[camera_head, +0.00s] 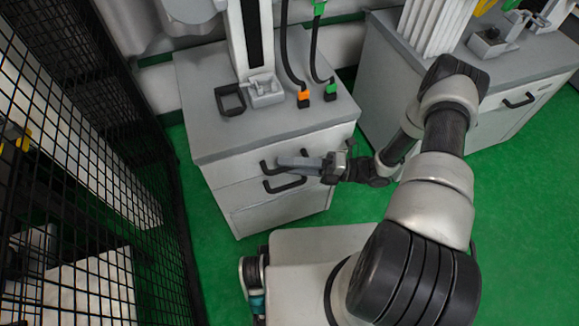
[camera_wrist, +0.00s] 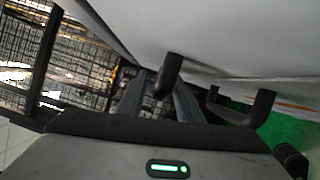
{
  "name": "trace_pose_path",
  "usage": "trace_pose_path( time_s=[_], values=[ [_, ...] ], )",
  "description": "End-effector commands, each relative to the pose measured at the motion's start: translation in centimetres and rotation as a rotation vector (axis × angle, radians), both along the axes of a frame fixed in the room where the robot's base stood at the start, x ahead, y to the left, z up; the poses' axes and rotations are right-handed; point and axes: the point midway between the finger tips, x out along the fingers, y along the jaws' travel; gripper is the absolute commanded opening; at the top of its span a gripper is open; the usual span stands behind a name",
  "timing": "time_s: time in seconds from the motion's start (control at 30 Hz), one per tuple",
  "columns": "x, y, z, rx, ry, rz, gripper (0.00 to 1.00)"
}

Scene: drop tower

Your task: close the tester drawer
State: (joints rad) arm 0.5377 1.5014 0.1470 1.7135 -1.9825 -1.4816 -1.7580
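The tester drawer (camera_head: 245,166) is the upper drawer of the grey cabinet on the left in the head view. Its front looks close to flush with the cabinet; any small gap is not clear. Its black handle (camera_head: 268,165) is partly hidden by my gripper (camera_head: 292,161), which reaches to it from the right. In the wrist view the fingers of my gripper (camera_wrist: 160,100) are apart, with mesh showing between them. A black handle end (camera_wrist: 169,74) lies at the fingers, overlapping the right one; contact is unclear.
A second handle (camera_head: 284,185) sits just below on the lower drawer. The tester column (camera_head: 238,45) stands on the cabinet top (camera_head: 205,130). A black mesh fence (camera_head: 120,160) runs along the left. A second cabinet (camera_head: 385,85) stands at right. Green floor (camera_head: 350,212) is clear between them.

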Motion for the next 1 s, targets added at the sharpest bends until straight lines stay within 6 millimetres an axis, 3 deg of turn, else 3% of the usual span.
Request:
trace_pose_path(
  time_s=[0.27,0.43,1.0],
  values=[
    [-0.2,-0.1,-0.1,0.0,0.003,0.002,0.33],
    [-0.3,-1.5,-0.2,-0.002,0.002,0.001,0.33],
    [-1.7,-14.4,-1.2,-0.002,0.001,0.0,0.33]
  ],
)
